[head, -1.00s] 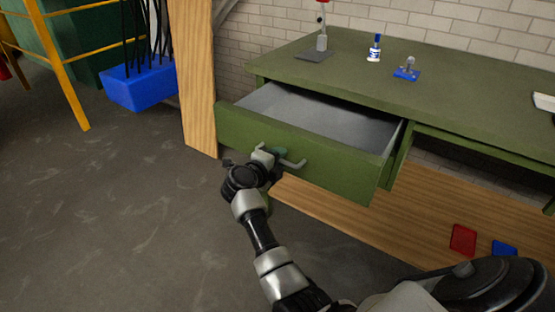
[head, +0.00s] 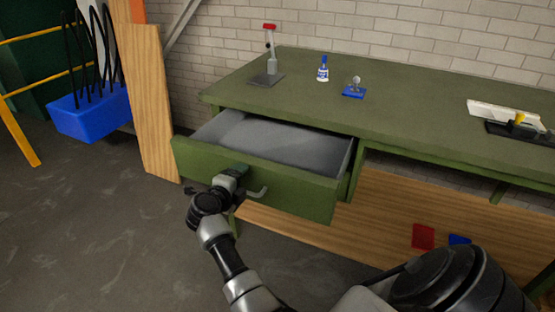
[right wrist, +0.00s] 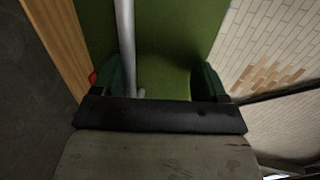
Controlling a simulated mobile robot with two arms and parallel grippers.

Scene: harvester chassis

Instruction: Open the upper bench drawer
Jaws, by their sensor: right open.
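The upper bench drawer (head: 290,193) is a green drawer under the left part of the green workbench (head: 420,115). It stands pulled well out, and its grey inside shows empty. A pale bar handle (head: 260,192) is on its front. My right gripper (head: 236,173) is at the drawer front, by the handle. In the right wrist view its green-tipped fingers (right wrist: 160,80) are apart, with the handle bar (right wrist: 126,50) running between them, nearer one finger. Whether a finger touches the bar I cannot tell. My left gripper is not in view.
On the bench top stand a small press-like stand (head: 270,68), a blue and white bottle (head: 322,70) and a blue-based fixture (head: 354,88). A wooden post (head: 152,105) and a blue bin (head: 90,113) are at the left. The floor before the drawer is clear.

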